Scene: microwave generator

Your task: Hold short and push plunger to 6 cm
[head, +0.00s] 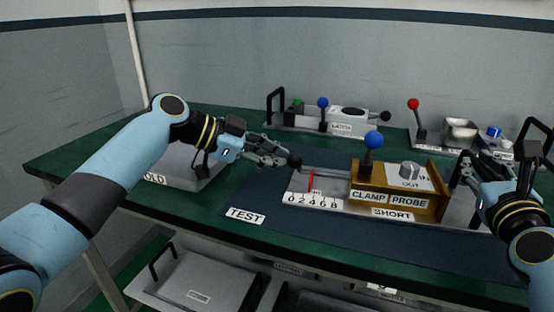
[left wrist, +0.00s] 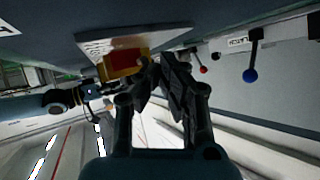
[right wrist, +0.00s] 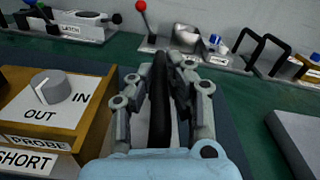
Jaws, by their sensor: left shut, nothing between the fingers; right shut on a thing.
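The brass-coloured SHORT fixture (head: 398,203) stands on the dark mat, with a blue-knobbed clamp lever (head: 372,143) upright and a grey probe dial (right wrist: 55,86). Its plunger ends in a black ball knob (head: 295,161) at the left. A red pointer (head: 310,182) stands near the 4 on the 0 to 8 scale (head: 313,203). My left gripper (head: 280,158) is shut and empty, its tips close to the left of the knob; contact cannot be told. My right gripper (head: 468,163) is shut on a black handle (right wrist: 160,110) at the fixture's right side.
Behind stands a LATCH fixture (head: 348,129) with a blue-knobbed lever. At the back right are a red-knobbed lever (head: 414,105) and a metal tray (head: 460,131). The HOLD plate (head: 182,172) lies left, partly under my left arm. A TEST label (head: 245,215) marks the mat's front.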

